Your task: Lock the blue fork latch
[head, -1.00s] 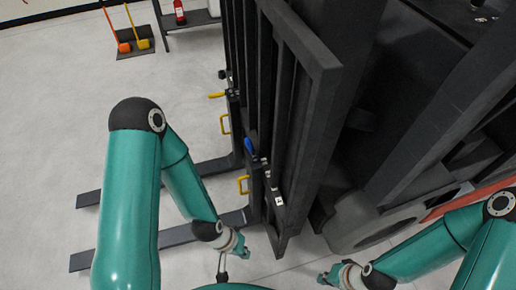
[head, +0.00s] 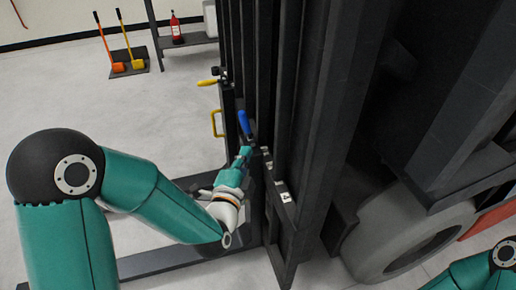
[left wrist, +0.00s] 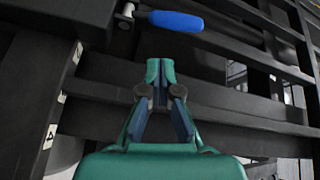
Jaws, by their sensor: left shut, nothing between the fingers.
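The blue fork latch handle (head: 244,122) stands on the dark fork carriage (head: 262,215), near the middle of the head view. In the left wrist view the blue handle (left wrist: 176,21) lies nearly level at the top, beside a small metal pin (left wrist: 125,15). My left gripper (head: 244,153) is just below the handle in the head view. In the left wrist view my left gripper (left wrist: 160,65) is shut and empty, pointing toward the handle with a gap between them. My right arm shows only at the lower right corner of the head view; its gripper is out of frame.
A yellow latch handle (head: 208,82) and a yellow grab loop (head: 216,123) are on the carriage farther back. Dark vertical mast bars (head: 315,110) rise to the right of my left gripper. A wheel (head: 415,240) stands at the lower right.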

